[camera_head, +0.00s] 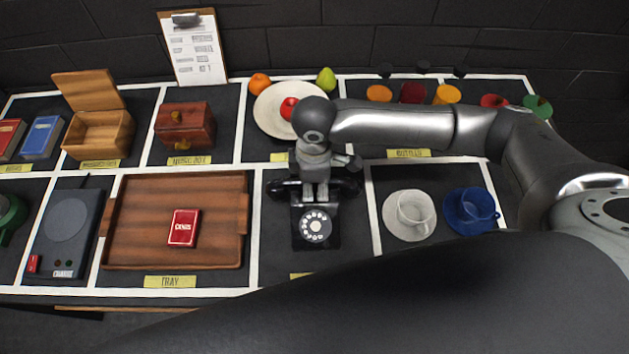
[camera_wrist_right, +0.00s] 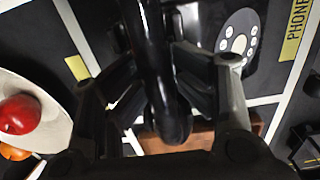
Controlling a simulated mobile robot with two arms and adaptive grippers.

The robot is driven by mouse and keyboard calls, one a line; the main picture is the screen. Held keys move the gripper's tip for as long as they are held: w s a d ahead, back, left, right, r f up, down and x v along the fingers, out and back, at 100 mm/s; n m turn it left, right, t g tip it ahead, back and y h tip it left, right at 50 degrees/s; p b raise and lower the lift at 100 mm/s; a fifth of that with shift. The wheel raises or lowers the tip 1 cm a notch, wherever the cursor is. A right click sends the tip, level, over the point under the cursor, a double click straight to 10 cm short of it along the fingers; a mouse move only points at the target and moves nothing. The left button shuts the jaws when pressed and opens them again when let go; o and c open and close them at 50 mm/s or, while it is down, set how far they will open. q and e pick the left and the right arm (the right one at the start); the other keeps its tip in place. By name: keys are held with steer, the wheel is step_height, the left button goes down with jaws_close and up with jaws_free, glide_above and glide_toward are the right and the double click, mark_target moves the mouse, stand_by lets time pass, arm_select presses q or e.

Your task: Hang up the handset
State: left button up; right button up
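The black telephone (camera_head: 317,226) with a white rotary dial stands in the middle section, right of the wooden tray. Its dial also shows at the upper right of the right wrist view (camera_wrist_right: 240,42). The black handset (camera_head: 345,187) lies crosswise at the phone's back. In the right wrist view the handset (camera_wrist_right: 157,75) runs between the two fingers, which appear closed on its sides. My right gripper (camera_head: 317,182) points down over the phone and partly hides the handset. I cannot tell whether the handset touches the cradle. My left gripper is not in view.
The tray (camera_head: 130,232) with a red card box (camera_head: 184,228) is to the left. A plate (camera_head: 266,122) with fruit lies behind. My right arm passes over the back right.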

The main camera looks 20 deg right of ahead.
steer(key=shift+s, duration=0.1)
step_height(320, 180, up, 12)
stand_by(0.5)
